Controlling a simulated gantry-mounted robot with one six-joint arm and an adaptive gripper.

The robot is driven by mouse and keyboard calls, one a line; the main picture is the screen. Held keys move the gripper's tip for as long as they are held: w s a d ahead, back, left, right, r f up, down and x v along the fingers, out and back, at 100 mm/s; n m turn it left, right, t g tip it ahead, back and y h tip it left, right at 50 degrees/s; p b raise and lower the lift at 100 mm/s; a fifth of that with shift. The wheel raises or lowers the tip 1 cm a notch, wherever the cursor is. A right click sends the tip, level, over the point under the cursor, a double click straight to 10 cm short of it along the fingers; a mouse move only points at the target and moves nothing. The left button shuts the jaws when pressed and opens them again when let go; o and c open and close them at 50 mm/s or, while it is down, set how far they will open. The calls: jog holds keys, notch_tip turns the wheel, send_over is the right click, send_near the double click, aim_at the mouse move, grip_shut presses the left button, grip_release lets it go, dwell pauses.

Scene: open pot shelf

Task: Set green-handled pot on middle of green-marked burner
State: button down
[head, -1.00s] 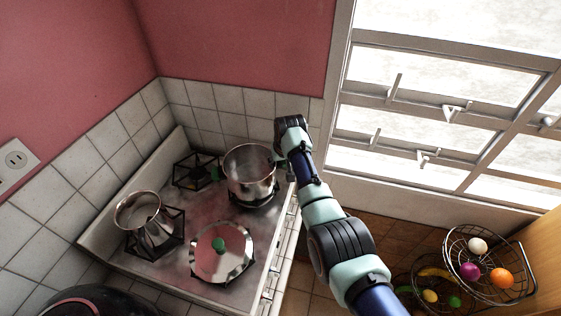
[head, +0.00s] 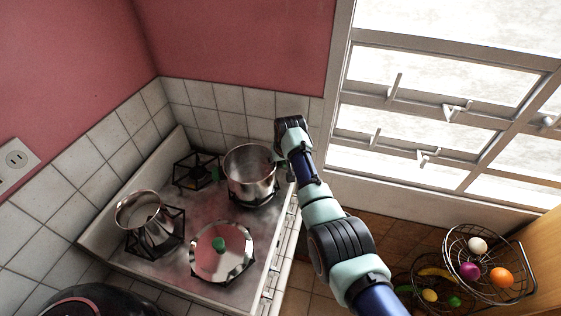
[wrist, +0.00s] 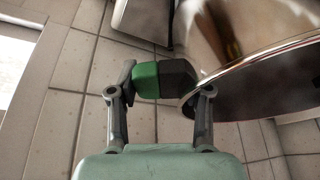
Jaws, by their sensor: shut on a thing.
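The shiny steel pot (head: 250,178) is at the back right of the stove, over the back-right burner (head: 256,201). Its rim is roughly level. I cannot tell whether its base touches the grate. A green patch (head: 215,174) shows at its left side, probably its other handle. My gripper (head: 281,156) is at the pot's right side. In the wrist view, my gripper (wrist: 160,82) is shut on the pot's green and black handle (wrist: 147,78), with the pot wall (wrist: 235,40) at the right. The pot hides most of the burner below, so its marking is unclear.
A smaller steel pot (head: 140,208) stands on the left burner. A steel lid with a green knob (head: 220,246) lies on the front burner. The back-left burner (head: 192,172) is empty. Tiled walls border the stove; a wire fruit basket (head: 490,265) is at the right.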

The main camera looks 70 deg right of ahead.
jog(key=shift+f, duration=0.25)
jog(key=shift+c, duration=2.1)
grip_release()
jog(key=v, duration=1.2)
